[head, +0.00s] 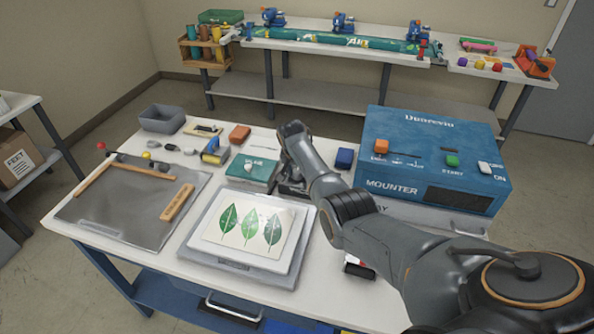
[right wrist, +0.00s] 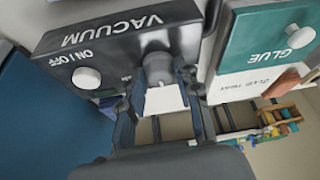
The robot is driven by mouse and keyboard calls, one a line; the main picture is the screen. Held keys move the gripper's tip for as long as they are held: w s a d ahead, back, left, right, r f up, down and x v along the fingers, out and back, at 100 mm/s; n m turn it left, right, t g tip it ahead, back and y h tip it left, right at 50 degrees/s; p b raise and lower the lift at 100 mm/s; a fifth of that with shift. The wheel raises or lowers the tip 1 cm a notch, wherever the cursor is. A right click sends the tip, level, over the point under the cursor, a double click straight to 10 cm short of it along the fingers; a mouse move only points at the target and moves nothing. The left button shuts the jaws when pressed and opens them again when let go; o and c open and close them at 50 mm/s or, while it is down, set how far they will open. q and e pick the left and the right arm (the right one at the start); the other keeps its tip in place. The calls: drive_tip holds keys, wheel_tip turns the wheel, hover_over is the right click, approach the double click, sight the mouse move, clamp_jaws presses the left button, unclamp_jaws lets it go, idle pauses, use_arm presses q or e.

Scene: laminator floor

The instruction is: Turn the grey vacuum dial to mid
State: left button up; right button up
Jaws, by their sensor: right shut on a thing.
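The vacuum box (right wrist: 108,40) is dark grey with a VACUUM label, upside down in the right wrist view. The grey vacuum dial (right wrist: 158,64) sticks out of its face, with a small pale mark near its lower edge. My right gripper (right wrist: 163,88) has a finger on each side of the dial and is shut on it. A white ON/OFF knob (right wrist: 87,77) sits beside the dial. In the head view my right gripper (head: 291,184) is at the table's middle, and my arm hides most of the box and the dial. My left gripper is not in view.
The green glue box (head: 252,169) stands just left of my right gripper. The blue mounter (head: 425,150) stands to the right. A tray with a leaf print (head: 246,243) lies in front, and a grey mat (head: 115,210) lies at left.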

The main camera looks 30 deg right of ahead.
drive_tip(key=shift+a, duration=0.1)
drive_tip(key=o, duration=1.2)
drive_tip(key=shift+c, duration=0.2)
drive_tip(key=shift+r, duration=0.1)
drive_tip(key=v, duration=1.1)
drive_tip(key=shift+r, duration=0.3)
drive_tip(key=shift+s+a, duration=0.1)
